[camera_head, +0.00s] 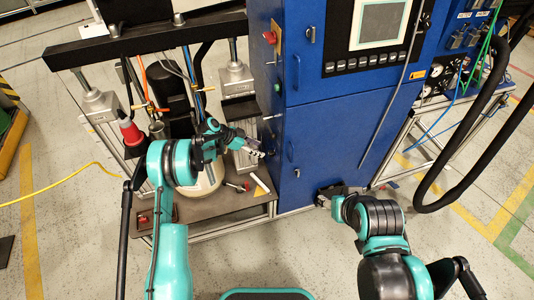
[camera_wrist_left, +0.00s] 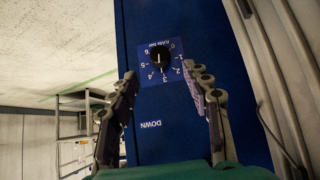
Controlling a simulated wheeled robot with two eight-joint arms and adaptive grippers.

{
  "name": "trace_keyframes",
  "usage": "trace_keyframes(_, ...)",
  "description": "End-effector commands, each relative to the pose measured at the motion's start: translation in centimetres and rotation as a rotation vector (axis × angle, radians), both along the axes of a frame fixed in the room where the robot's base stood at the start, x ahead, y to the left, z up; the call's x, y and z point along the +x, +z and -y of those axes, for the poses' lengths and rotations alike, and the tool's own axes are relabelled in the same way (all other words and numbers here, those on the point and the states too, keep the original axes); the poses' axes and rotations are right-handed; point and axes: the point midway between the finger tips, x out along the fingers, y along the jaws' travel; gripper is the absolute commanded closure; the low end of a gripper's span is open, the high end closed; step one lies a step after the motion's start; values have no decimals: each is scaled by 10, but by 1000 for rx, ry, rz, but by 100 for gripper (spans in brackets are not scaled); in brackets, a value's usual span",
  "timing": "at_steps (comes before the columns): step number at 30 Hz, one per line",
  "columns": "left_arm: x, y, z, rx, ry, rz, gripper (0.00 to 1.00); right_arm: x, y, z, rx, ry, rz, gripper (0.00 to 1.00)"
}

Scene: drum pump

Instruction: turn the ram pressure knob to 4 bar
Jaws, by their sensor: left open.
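The ram pressure knob (camera_wrist_left: 160,57) is black and round, on a blue scale plate (camera_wrist_left: 168,81) with white numbers that appear upside down in the left wrist view. Its pointer setting is too small to read surely. My left gripper (camera_wrist_left: 159,71) is open, with one finger on each side of the plate and nothing between them; I cannot tell if it touches the panel. In the head view my left gripper (camera_head: 252,147) is at the left side of the blue cabinet (camera_head: 330,135); the knob is not discernible there. My right gripper (camera_head: 331,194) is low before the cabinet.
A "DOWN" label (camera_wrist_left: 151,125) is on the panel below the plate. Thick black hoses (camera_head: 470,150) hang at the right. Floor in front is clear.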

Motion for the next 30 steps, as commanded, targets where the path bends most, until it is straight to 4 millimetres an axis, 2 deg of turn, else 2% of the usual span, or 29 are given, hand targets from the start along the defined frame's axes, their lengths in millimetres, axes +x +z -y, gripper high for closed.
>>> trace_keyframes(15,15,-51,46,0,1,-1,51,0,-29,0,0,0,0,48)
trace_keyframes(23,16,-52,49,0,3,-1,51,0,-29,0,0,0,0,48)
trace_keyframes(24,16,-51,49,0,3,-1,54,0,-29,0,0,0,0,48)
trace_keyframes(29,16,-51,49,0,3,-1,96,0,-29,0,0,0,0,48)
trace_keyframes(30,16,-51,49,0,3,-1,100,0,-29,0,0,0,0,48)
